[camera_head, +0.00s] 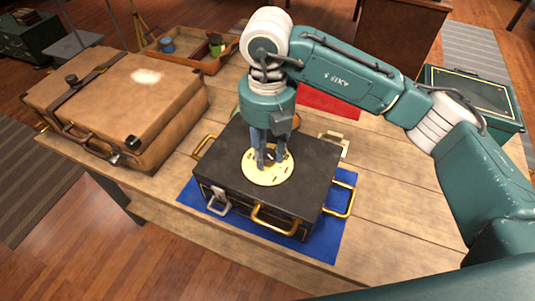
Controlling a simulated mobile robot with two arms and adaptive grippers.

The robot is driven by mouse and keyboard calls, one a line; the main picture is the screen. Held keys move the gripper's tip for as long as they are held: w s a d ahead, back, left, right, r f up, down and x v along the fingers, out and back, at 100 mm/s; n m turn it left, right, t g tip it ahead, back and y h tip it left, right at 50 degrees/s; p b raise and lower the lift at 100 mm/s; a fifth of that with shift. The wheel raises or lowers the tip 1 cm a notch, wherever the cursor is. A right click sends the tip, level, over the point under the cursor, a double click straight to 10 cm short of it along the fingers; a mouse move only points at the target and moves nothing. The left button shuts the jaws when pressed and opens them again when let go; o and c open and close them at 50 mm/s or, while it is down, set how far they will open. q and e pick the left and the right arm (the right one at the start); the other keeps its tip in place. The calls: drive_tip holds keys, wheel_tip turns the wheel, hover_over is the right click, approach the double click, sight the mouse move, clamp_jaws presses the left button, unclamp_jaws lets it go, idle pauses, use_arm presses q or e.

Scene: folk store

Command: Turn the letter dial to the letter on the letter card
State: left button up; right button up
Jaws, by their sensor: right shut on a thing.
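A black box (305,160) with brass handles stands on a blue cloth (345,222) on the wooden table. A round cream dial plate (285,176) lies on its lid. My right gripper (270,158) points straight down over the middle of the plate, shut on the dial knob, which its fingers mostly hide. The marks around the plate are too small to read. A small pale piece (335,143) stands by the box's far right corner; I cannot tell whether it is the letter card, and no letter can be read. My left gripper is out of view.
A tan suitcase (125,95) lies at the left of the table (400,190). A wooden tray (215,65) with small items is behind it. A red item (325,102) lies behind the box, partly behind my arm. A green case (470,92) is at the far right.

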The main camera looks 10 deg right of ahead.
sight(268, 154)
drive_tip(key=shift+m+b, duration=0.65)
drive_tip(key=shift+m, duration=0.95)
drive_tip(key=o, duration=1.2)
drive_tip(key=shift+c, duration=0.2)
drive_tip(key=shift+r, duration=0.1)
wheel_tip(268, 154, up, 12)
